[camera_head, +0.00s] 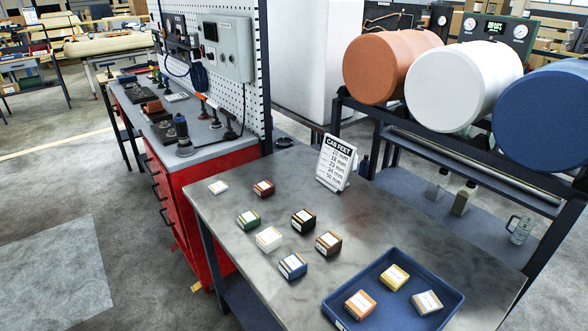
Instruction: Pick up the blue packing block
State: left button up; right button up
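The blue packing block (293,266) sits on the grey table (235,205), near its front edge and to the left of the blue tray. It has a pale label on top and stands apart from the other blocks. Neither of my grippers shows in the head view.
Near it are a brown block (328,243), a white block (269,238), a black block (303,220), a green block (248,220) and a dark red block (264,188). A blue tray (452,308) holds 3 blocks. A sign (336,163) stands at the back.

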aim_at(293, 266)
jog(key=j, duration=0.9)
jog(key=k+j+z, duration=0.1)
jog(key=j, duration=0.75)
